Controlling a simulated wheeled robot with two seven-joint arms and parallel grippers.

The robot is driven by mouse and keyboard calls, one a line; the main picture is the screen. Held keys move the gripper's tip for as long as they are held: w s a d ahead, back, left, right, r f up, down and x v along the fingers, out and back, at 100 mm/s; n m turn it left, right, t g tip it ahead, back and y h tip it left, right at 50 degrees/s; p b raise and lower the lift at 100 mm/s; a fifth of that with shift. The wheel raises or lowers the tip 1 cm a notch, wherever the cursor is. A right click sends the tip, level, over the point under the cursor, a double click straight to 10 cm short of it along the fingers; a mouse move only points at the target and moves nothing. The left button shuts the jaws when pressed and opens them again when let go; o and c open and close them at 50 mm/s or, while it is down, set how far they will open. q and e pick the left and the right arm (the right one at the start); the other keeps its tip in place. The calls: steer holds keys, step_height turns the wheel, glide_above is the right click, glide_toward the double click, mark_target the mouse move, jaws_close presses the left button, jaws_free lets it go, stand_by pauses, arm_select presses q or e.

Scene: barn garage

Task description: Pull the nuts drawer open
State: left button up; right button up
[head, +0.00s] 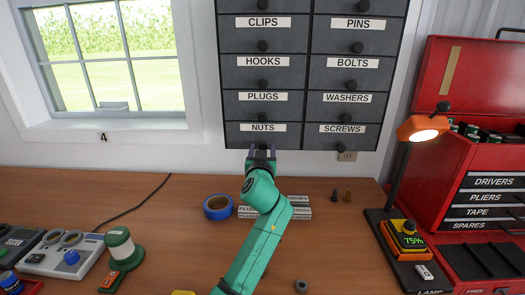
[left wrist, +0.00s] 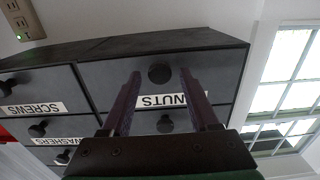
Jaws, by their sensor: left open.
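The nuts drawer (head: 236,135) is the bottom left drawer of the dark wall cabinet and looks flush with its neighbours. Its white NUTS label also shows in the left wrist view (left wrist: 165,101). My left gripper (head: 263,152) is open at the lower edge of this drawer. In the left wrist view, the two fingers (left wrist: 165,80) stand on either side of the drawer's round dark knob (left wrist: 160,73), with gaps showing. I cannot tell how deep the fingertips reach past the knob. In the head view the gripper covers the knob. My right gripper is not in view.
The screws drawer (head: 342,128) is to the right, the plugs drawer (head: 263,96) above. Below, a blue tape roll (head: 217,207) and label strips lie on the wooden bench (head: 165,235). An orange lamp (head: 422,128) and red tool chest (head: 450,90) stand at right.

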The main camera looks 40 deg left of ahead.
arm_select(q)
jaws_close()
stand_by(1.4)
